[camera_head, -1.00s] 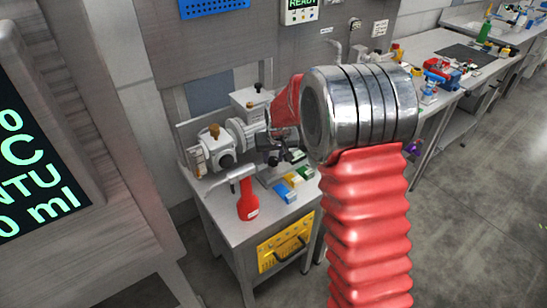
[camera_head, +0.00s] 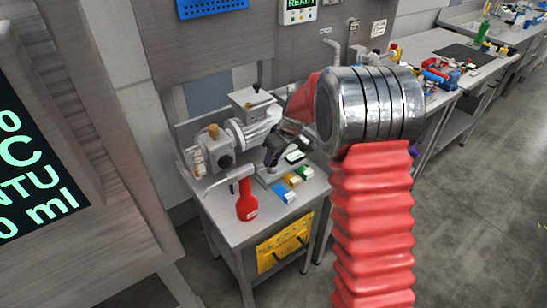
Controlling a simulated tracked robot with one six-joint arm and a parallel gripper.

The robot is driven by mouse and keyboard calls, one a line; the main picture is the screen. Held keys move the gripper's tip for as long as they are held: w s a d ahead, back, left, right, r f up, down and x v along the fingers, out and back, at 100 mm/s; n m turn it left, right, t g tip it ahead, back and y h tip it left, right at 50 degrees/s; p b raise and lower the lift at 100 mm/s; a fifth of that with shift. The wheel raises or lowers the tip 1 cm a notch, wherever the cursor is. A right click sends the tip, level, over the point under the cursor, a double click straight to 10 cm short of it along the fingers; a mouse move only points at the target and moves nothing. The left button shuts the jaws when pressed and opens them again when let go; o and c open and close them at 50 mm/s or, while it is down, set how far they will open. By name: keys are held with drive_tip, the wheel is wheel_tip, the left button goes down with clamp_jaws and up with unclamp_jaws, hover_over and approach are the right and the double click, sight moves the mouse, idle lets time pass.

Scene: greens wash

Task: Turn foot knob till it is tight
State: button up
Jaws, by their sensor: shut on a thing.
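A grey machine (camera_head: 222,148) with a square box on top and a brown-topped cap stands on the steel table. My gripper (camera_head: 273,157), dark and small in the view, is at the machine's right side, low by its foot. It is shut on what appears to be the foot knob. The knob itself is hidden by the jaws, so I cannot see its turn or how tight it sits. My red ribbed arm and its metal joint fill the right middle of the view and cover part of the space behind.
A red spray bottle (camera_head: 246,203) stands at the table's front left. Blue, yellow and green small blocks (camera_head: 292,184) lie right of it, close below my gripper. A yellow panel (camera_head: 284,242) is on the table's front. The floor at the right is clear.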

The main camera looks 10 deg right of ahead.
drive_tip(key=n, duration=0.1)
drive_tip(key=n+y, duration=0.1)
drive_tip(key=n, duration=0.1)
drive_tip(key=shift+w+d+n+g, duration=0.2)
drive_tip(key=shift+n+g, duration=0.1)
drive_tip(key=shift+g, duration=0.1)
drive_tip(key=n+g, duration=0.1)
drive_tip(key=n, duration=0.3)
drive_tip(key=shift+w+n+g+y, duration=0.1)
drive_tip(key=shift+n+g+y, duration=0.2)
drive_tip(key=shift+g+y, duration=0.1)
drive_tip(key=n, duration=0.2)
drive_tip(key=n+g, duration=0.1)
drive_tip(key=n, duration=0.1)
drive_tip(key=shift+w+d+n+g, duration=0.1)
drive_tip(key=shift+w+n+g, duration=0.05)
drive_tip(key=shift+n+g, duration=0.15)
drive_tip(key=shift+w+n+g, duration=0.1)
drive_tip(key=shift+n+g, duration=0.5)
drive_tip(key=shift+n, duration=1)
drive_tip(key=o, duration=1)
drive_tip(key=shift+o, duration=0.2)
